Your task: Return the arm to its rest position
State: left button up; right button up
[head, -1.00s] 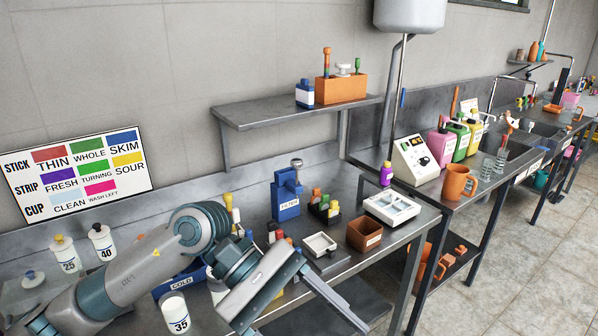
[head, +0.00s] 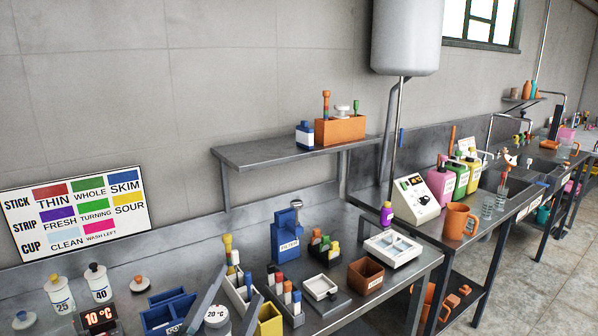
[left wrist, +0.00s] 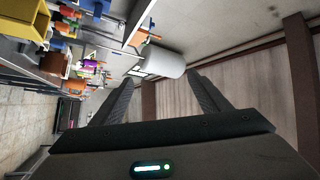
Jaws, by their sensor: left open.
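My left gripper (head: 240,283) shows only in part at the bottom of the head view, where its grey fingers rise in front of the bench. In the left wrist view, the left gripper's two dark fingers (left wrist: 161,78) are spread apart with nothing held between them. The rest of my left arm is out of the head view. My right gripper is in neither view.
Near the fingers are a blue bin (head: 168,313), a white bottle (head: 217,316) and a yellow container (head: 270,320). A blue filter stand (head: 286,238) and brown box (head: 365,274) stand farther right. A wall shelf (head: 285,155) hangs above.

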pick_arm(q)
jog(key=s+a+f+n+g+y, duration=0.2)
jog(key=s+a+f+n+g, duration=0.1)
jog(key=f, duration=0.5)
jog(key=s+a+f+n+g+y, duration=0.2)
jog(key=a+f+n+g, duration=0.1)
jog(key=f, duration=0.5)
jog(key=s+a+f+n+g+y, duration=0.2)
jog(key=s+a+f+n+g, duration=0.1)
jog(key=f, duration=0.5)
jog(key=s+a+f+n+g, duration=0.15)
jog(key=s+f+g, duration=0.25)
jog(key=s+f, duration=0.5)
jog(key=s+a+f+n+g, duration=0.1)
jog(key=s+f+n+g, duration=0.35)
jog(key=s, duration=0.85)
notch_tip(320, 180, down, 27)
jog(key=m+g, duration=0.1)
jog(key=m, duration=0.1)
jog(key=s+a+f+g, duration=0.1)
jog(key=s+a+f, duration=0.1)
jog(key=s+f, duration=1.5)
notch_tip(320, 180, down, 2)
jog(key=shift+s+f, duration=0.1)
jog(key=shift+s, duration=0.1)
